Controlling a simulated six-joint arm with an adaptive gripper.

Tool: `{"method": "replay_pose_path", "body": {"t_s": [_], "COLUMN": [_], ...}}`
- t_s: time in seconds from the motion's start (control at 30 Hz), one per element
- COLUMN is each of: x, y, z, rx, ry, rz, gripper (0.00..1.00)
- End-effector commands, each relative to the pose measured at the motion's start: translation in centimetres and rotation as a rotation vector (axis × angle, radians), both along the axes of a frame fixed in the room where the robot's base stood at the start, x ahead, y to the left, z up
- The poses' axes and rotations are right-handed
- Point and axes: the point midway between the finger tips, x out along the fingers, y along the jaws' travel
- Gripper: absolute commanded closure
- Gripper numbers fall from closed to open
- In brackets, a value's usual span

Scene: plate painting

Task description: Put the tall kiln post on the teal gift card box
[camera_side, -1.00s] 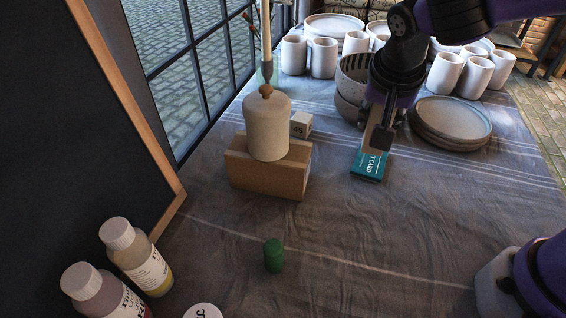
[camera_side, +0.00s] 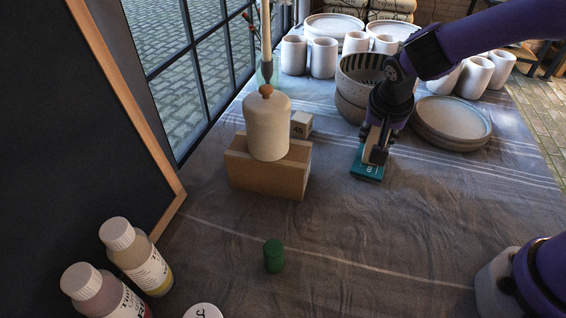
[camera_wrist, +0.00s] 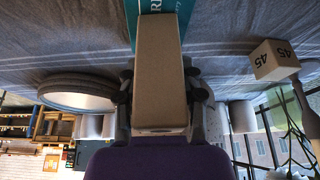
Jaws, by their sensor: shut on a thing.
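The tall kiln post is a long beige block (camera_wrist: 160,72) held lengthwise between my fingers in the wrist view. In the side view a strip of the post (camera_side: 367,137) shows beside the fingers. My gripper (camera_side: 374,152) is shut on the post, directly over the teal gift card box (camera_side: 367,174), which lies on the cloth. The box also shows past the post's far end in the wrist view (camera_wrist: 150,6). My fingers hide part of the box, and I cannot tell whether the post touches it.
Stacked bowls (camera_side: 352,105) stand close behind my gripper, and stacked plates (camera_side: 450,125) lie to its right. A cardboard box (camera_side: 270,180) bearing a lidded jar (camera_side: 267,130) and a cube marked 45 (camera_side: 302,124) are left. A green cylinder (camera_side: 274,256) stands in front; the cloth around it is clear.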

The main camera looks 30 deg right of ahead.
Motion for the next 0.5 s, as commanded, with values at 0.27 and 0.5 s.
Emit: {"method": "replay_pose_path", "body": {"t_s": [0.27,0.5], "x": [-0.01,0.0], "y": [0.0,0.0], "z": [-0.11,0.12], "rx": [-0.001,0.0], "ry": [0.001,0.0], "rz": [0.0,0.0], "gripper": [0.28,0.28]}}
